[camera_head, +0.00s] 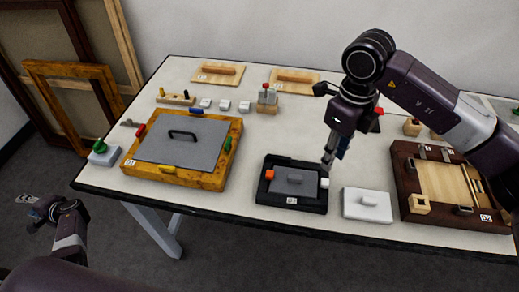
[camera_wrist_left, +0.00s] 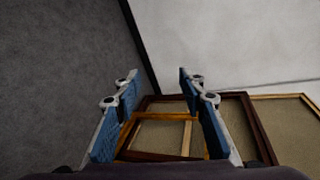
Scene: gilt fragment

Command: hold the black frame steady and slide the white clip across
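The black frame (camera_head: 273,200) lies flat near the table's front edge, around a grey panel with a handle (camera_head: 294,179). The white clip (camera_head: 324,183) sits at the frame's right side, and an orange clip (camera_head: 269,174) at its left. My right gripper (camera_head: 333,158) points down just above and behind the frame's right back corner, apart from the white clip; its finger opening cannot be made out. My left gripper (camera_head: 42,210) is off the table at the left, far from the frame. In the left wrist view its fingers (camera_wrist_left: 158,112) are spread with nothing between them.
A white block (camera_head: 367,206) stands right of the black frame, with a dark brown frame (camera_head: 470,220) beyond it. A large gilt frame (camera_head: 209,180) with a grey panel lies left. Small blocks and wooden boards (camera_head: 219,73) lie behind. Picture frames (camera_head: 75,72) lean at the wall.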

